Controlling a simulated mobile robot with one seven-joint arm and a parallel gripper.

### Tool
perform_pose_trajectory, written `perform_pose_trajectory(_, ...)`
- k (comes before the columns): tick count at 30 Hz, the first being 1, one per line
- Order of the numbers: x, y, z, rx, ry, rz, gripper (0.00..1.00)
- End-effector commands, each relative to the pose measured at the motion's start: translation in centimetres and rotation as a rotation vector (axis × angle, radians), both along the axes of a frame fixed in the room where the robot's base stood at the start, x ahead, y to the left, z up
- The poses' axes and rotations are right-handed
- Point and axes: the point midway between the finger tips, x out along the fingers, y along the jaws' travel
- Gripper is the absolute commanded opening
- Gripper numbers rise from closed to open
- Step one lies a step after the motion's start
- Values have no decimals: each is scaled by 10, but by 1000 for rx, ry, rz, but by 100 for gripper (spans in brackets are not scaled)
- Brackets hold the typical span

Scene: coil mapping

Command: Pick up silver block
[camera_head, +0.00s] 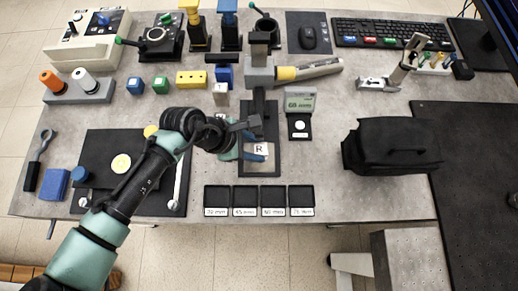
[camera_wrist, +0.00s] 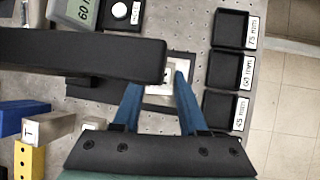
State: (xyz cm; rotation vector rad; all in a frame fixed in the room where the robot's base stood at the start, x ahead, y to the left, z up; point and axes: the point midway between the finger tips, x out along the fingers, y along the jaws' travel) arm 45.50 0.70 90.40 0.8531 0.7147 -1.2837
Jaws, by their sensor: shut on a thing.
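A silver block marked R (camera_head: 262,149) sits at the front of the dark base of an upright stand (camera_head: 259,107). In the wrist view the silver block (camera_wrist: 155,100) lies between the blue fingers, partly hidden by the stand's dark arm (camera_wrist: 80,52). My gripper (camera_head: 257,151) reaches in from the left, low at the stand's base, and is shut on this block. The fingers also show in the wrist view (camera_wrist: 158,88). I cannot tell whether the block is clear of the base. Another silver block (camera_head: 220,94) stands farther back, left of the stand.
Several black trays with millimetre labels (camera_head: 259,199) line the table's front edge. A black bag (camera_head: 391,147) lies to the right. A display gauge (camera_head: 300,101) stands right of the stand. Yellow (camera_head: 191,79) and blue (camera_head: 223,76) blocks lie behind. The stand's arm overhangs my gripper.

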Motion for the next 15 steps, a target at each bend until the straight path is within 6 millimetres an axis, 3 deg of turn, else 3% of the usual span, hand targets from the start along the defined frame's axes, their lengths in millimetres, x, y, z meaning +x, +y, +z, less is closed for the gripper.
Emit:
perform_pose_trajectory(8,0,0,6,-1,-1,0,0)
perform_pose_trajectory(15,1,-1,32,-2,-4,-1,0)
